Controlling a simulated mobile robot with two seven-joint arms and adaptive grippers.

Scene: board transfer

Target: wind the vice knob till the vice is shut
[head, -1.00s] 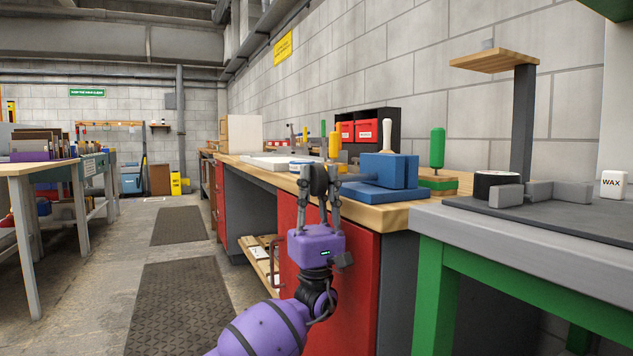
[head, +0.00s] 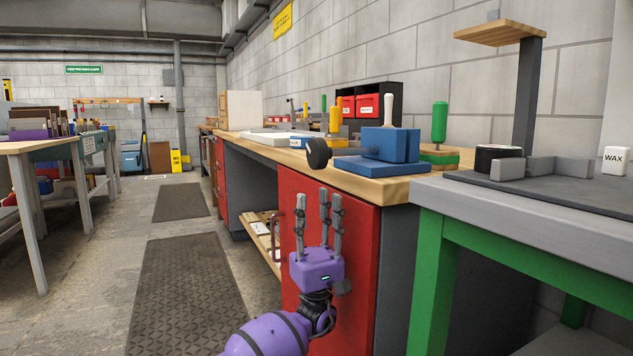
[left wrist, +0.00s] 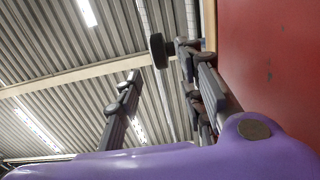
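The blue vice (head: 388,145) stands on a blue base at the front edge of the wooden bench. Its black round knob (head: 318,153) sticks out to the left, past the bench edge. The jaws look close together, but I cannot tell if a gap is left between them. My left gripper (head: 316,205) is below the knob, fingers pointing up, spread and empty, apart from it. In the left wrist view the knob (left wrist: 157,50) shows beyond the open fingertips of the left gripper (left wrist: 160,66). My right gripper is not in view.
A red cabinet front (head: 350,240) is close beside my left gripper. The wooden bench top (head: 375,190) carries a yellow-handled tool (head: 335,122) and a green-handled one (head: 439,122). A grey table with green legs (head: 435,285) stands at right. The floor at left is open.

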